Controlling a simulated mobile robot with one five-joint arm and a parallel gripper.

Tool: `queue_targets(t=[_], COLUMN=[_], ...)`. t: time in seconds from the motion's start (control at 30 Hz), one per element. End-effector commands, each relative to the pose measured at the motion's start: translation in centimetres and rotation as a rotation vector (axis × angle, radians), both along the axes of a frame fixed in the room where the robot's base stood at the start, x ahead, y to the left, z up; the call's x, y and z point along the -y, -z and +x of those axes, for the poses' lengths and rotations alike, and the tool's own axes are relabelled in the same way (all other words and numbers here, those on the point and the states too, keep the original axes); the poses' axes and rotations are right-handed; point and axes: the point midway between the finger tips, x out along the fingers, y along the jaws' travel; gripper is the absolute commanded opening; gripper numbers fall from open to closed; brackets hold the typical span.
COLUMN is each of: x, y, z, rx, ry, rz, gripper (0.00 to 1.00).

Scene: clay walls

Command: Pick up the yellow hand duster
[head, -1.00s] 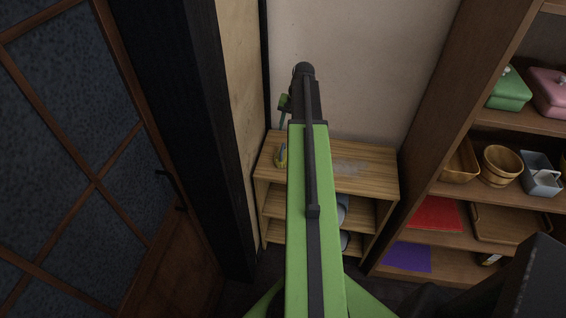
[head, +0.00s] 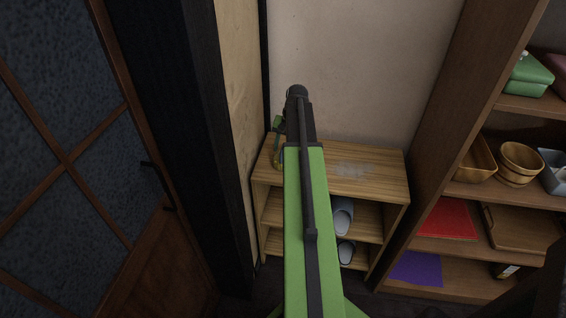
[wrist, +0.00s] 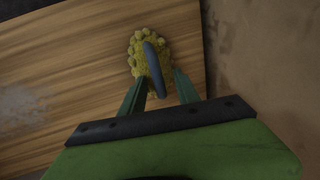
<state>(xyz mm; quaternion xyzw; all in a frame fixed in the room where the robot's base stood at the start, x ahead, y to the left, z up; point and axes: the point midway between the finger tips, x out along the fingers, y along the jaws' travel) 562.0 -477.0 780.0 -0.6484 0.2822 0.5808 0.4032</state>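The yellow hand duster (wrist: 137,46) lies on the wooden shelf top in the wrist view. It has a fuzzy, knobbly yellow edge and a blue-grey handle (wrist: 154,68) along its middle. My gripper (wrist: 161,75) is open, its two green fingers apart at the near end of the duster, with the handle's near end between them. I cannot tell whether the fingers touch it or how high they are. In the head view, the duster (head: 277,160) shows only partly at the shelf's left end, beside my arm and just below my gripper (head: 277,127).
The small wooden shelf (head: 385,180) holds slippers (head: 342,215) below and has a pale smudge on top. A wall and dark post (head: 185,130) stand close on the left. A tall shelf (head: 470,85) with bowls, boxes and trays stands on the right.

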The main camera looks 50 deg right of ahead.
Motion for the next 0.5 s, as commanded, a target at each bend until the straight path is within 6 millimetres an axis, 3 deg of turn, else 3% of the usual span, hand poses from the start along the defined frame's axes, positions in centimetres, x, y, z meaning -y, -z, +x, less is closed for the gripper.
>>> queue_targets(t=[0.07, 0.37, 0.5], x=[0.01, 0.05, 0.07], y=[-0.17, -0.18, -0.17], z=[-0.02, -0.06, -0.07], rx=[0.000, 0.000, 0.000], ry=[0.000, 0.001, 0.001], rz=[0.000, 0.000, 0.000], gripper=[0.38, 0.00, 0.00])
